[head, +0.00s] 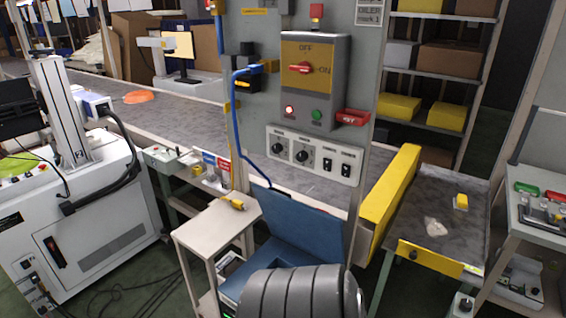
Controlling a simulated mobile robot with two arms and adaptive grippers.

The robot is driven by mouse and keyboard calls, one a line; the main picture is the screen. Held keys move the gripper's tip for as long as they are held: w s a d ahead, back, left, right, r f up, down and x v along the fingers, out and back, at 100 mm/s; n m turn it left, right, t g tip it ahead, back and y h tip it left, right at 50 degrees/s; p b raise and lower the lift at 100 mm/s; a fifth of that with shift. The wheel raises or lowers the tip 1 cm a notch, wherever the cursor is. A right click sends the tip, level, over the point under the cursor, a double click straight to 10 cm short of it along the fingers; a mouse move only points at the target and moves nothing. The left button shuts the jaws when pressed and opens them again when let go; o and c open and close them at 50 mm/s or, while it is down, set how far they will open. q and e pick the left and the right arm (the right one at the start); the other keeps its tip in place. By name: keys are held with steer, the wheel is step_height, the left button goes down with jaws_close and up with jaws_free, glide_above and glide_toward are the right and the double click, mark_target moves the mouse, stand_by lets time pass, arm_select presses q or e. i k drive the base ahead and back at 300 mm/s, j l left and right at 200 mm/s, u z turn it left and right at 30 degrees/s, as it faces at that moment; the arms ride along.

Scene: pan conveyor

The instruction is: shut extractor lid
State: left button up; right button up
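A blue box-like unit (273,256), which looks like the extractor, stands low in front of the grey control panel. A flat blue panel (300,228), apparently its lid, stands raised and tilted back at its rear, so the lid looks open. A large dark grey ribbed cylinder (297,293) at the bottom edge covers the front of the unit; I cannot tell what it belongs to. Neither of my grippers shows in the head view.
A small beige table (215,228) with a yellow item stands left of the unit. The control panel (312,152) rises behind it. A yellow guard (390,199) and a dark-topped table (430,215) stand right. A white machine (85,215) is far left, with cables on the floor.

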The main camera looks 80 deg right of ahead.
mark_target(320, 235)
steer(key=k+l, duration=0.2)
steer(key=k, duration=0.3)
steer(key=k+l+u, duration=0.1)
steer(key=k, duration=0.4)
steer(key=k+l+z, duration=0.2)
steer(key=l, duration=0.15)
steer(key=k+l+z, duration=0.15)
steer(key=l, duration=0.2)
steer(key=k+l+z, duration=0.2)
steer(key=l, duration=0.2)
steer(key=l+z, duration=0.15)
steer(key=l, duration=0.25)
steer(key=k+l+z, duration=0.2)
steer(key=l, duration=0.2)
steer(key=i, duration=0.1)
